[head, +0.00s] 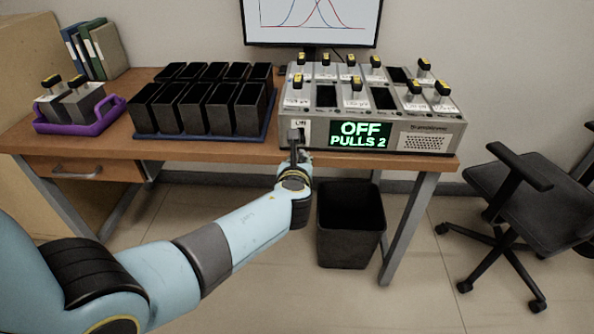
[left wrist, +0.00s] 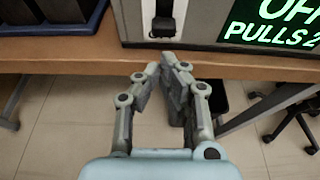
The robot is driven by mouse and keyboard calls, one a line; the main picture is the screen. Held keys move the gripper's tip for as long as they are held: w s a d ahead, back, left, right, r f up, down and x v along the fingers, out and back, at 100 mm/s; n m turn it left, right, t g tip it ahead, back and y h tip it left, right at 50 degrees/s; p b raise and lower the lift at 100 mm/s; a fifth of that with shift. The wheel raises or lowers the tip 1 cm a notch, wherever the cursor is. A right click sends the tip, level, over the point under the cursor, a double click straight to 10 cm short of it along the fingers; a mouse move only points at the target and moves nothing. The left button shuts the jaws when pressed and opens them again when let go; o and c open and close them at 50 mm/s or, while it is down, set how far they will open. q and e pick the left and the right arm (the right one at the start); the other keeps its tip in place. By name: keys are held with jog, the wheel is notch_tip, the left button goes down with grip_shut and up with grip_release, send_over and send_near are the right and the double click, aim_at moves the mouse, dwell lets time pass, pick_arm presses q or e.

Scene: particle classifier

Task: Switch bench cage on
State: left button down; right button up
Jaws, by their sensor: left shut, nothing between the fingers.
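The grey bench cage (head: 428,126) stands on the right part of the desk. Its green display (head: 361,135) reads OFF, PULLS 2. A dark switch (head: 297,134) sits on a pale plate at the left end of its front face; it also shows at the top of the left wrist view (left wrist: 163,25). My left gripper (head: 295,153) is in front of and just below the switch, shut and empty. In the left wrist view its fingertips (left wrist: 168,66) are close together, with a visible gap to the switch. My right gripper is out of view.
Several yellow-topped units (head: 352,92) stand in the cage's slots; some slots are empty. A dark blue tray (head: 205,137) of black bins and a purple tray (head: 60,127) are to the left. A waste bin (head: 350,240) stands below, a chair (head: 510,185) right.

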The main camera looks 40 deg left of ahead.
pick_arm(q)
jog(key=x, duration=0.3)
jog(key=shift+b, duration=0.4)
jog(key=shift+r, duration=0.15)
